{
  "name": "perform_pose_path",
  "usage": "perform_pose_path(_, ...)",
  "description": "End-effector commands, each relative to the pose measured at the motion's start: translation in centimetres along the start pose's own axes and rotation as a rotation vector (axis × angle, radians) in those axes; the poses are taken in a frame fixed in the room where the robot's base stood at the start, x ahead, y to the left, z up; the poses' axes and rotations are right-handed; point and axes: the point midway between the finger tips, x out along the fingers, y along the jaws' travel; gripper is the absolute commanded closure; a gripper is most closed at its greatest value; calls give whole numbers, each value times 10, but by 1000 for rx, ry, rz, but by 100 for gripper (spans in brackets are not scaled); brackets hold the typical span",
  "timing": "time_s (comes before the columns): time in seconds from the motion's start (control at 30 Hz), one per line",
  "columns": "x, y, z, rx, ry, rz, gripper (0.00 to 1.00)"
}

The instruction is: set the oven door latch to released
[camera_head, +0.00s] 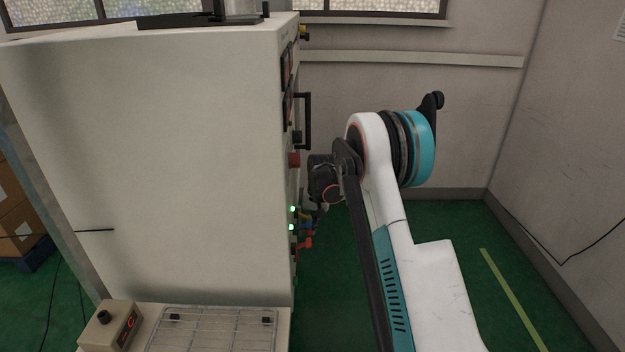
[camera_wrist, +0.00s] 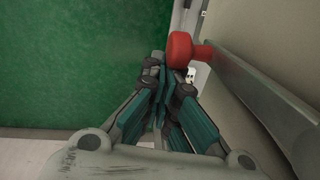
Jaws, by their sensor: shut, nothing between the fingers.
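The oven is a large pale cabinet (camera_head: 150,150) whose front face, edge-on at its right side in the head view, carries several controls. I cannot tell for sure which one is the door latch. A red knob (camera_head: 294,159) sticks out below a black bar handle (camera_head: 306,121). Small red, blue and yellow handles (camera_head: 304,243) sit lower down. In the wrist view, a red round-ended knob (camera_wrist: 185,48) lies just beyond and right of my fingertips. My gripper (camera_wrist: 165,72) is shut and empty; I cannot tell whether it touches the knob. In the head view its fingers are mostly hidden.
A grey bar (camera_wrist: 250,100) runs along the right of the wrist view, close to my fingers. Two green lights (camera_head: 292,209) glow on the cabinet front. A small control box (camera_head: 112,325) and wire rack (camera_head: 215,330) stand nearest. Green floor (camera_head: 470,220) is open at right.

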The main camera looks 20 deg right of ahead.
Motion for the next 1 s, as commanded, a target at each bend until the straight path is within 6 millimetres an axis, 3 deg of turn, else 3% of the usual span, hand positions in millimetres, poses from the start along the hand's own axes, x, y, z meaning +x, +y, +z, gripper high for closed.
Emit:
perform_pose_path(0.47,-6,0,0,0,0,0,100)
perform_pose_path(1.0,-102,0,0,0,0,0,100)
